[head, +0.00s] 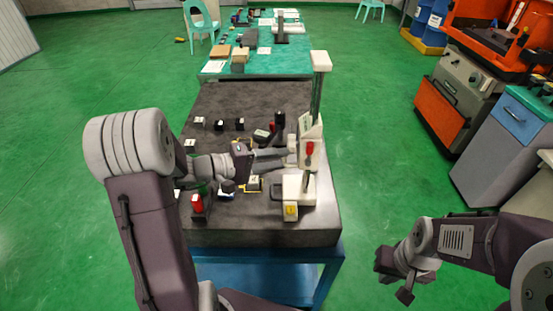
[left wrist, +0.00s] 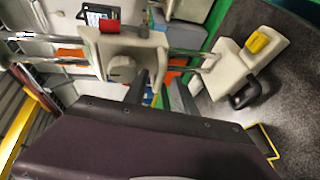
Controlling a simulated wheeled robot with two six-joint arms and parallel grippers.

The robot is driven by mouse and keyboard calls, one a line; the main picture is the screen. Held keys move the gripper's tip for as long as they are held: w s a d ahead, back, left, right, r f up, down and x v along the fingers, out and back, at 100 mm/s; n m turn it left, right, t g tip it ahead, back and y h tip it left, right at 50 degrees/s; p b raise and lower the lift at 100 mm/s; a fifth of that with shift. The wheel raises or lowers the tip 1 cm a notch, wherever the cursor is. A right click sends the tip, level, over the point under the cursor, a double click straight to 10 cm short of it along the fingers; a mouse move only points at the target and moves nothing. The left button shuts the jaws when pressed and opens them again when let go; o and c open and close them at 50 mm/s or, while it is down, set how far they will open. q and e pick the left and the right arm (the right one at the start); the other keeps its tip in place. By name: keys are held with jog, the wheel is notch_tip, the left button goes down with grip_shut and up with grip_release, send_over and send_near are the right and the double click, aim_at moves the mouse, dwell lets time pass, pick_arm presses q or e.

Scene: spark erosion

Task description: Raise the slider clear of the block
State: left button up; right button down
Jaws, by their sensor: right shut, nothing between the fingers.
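The slider (head: 310,145) is a cream body with a red lever, partway up a metal column (head: 317,98) on a stand. In the left wrist view the slider (left wrist: 122,62) lies sideways, with a round knob facing me. The stand's cream base (head: 295,192) bears a yellow label; there is a visible gap between it and the slider. My left gripper (head: 290,152) is beside the slider; in its wrist view its fingers (left wrist: 160,92) are apart, with no object visible between them. My right gripper (head: 393,282) is shut and empty, off the table. I cannot tell which piece is the block.
The dark stone plate (head: 225,95) carries several small dark items, a red-topped piece (head: 197,205) and a yellow outline (head: 262,185) near the base. A green table (head: 265,62) stands behind. Orange machine and grey cabinets (head: 500,160) are at right; green floor lies between.

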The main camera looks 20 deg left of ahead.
pick_arm(q)
jog(key=b+v, duration=0.1)
jog(key=v, duration=0.8)
jog(key=shift+b, duration=0.35)
jog(key=shift+d, duration=0.15)
